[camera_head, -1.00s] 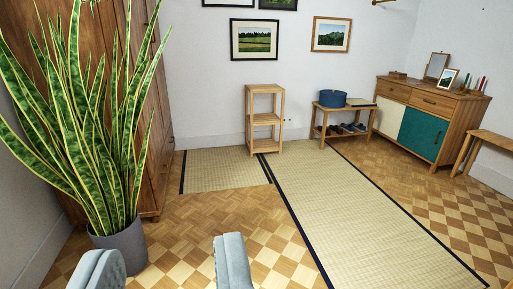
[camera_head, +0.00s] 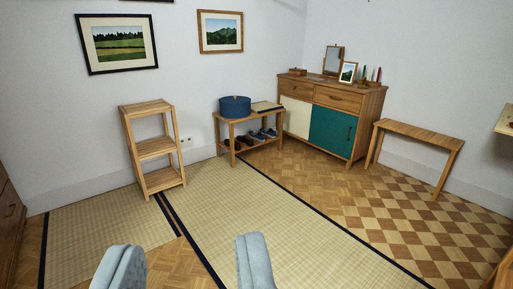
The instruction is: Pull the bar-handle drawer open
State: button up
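A wooden sideboard (camera_head: 368,115) stands against the far wall, right of the middle. It has two drawers side by side along its top, the left drawer (camera_head: 296,88) and the right drawer (camera_head: 338,98); both look shut. A dark handle shows on the right drawer, but its shape is too small to be sure of. Below are a cream door and a teal door. My gripper (camera_head: 186,256) is at the bottom of the view, its two pale blue-grey fingers wide apart with nothing between them. It is far from the sideboard.
A tatami mat (camera_head: 250,220) and open parquet lie between me and the sideboard. A wooden shelf stand (camera_head: 155,147) and a low bench (camera_head: 250,118) with a blue box stand along the wall. A narrow wooden table (camera_head: 420,133) stands right of the sideboard.

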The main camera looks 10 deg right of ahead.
aim_at(342, 99)
jog(key=i+l+z, duration=0.25)
jog(key=i, duration=0.45)
jog(key=i+j+z, duration=0.1)
jog(key=i+z, duration=0.2)
jog(key=i, duration=0.45)
jog(key=i+j+z, duration=0.25)
jog(key=i, duration=0.45)
jog(key=i+l+z, duration=0.1)
jog(key=i+z, duration=0.15)
jog(key=i, duration=0.75)
jog(key=i+j+z, duration=0.1)
jog(key=i+z, duration=0.15)
jog(key=i, duration=0.7)
jog(key=i+j+z, duration=0.2)
jog(key=i, duration=0.2)
jog(key=i+j+z, duration=0.2)
jog(key=i, duration=0.25)
jog(key=i+j+z, duration=0.2)
jog(key=i, duration=0.2)
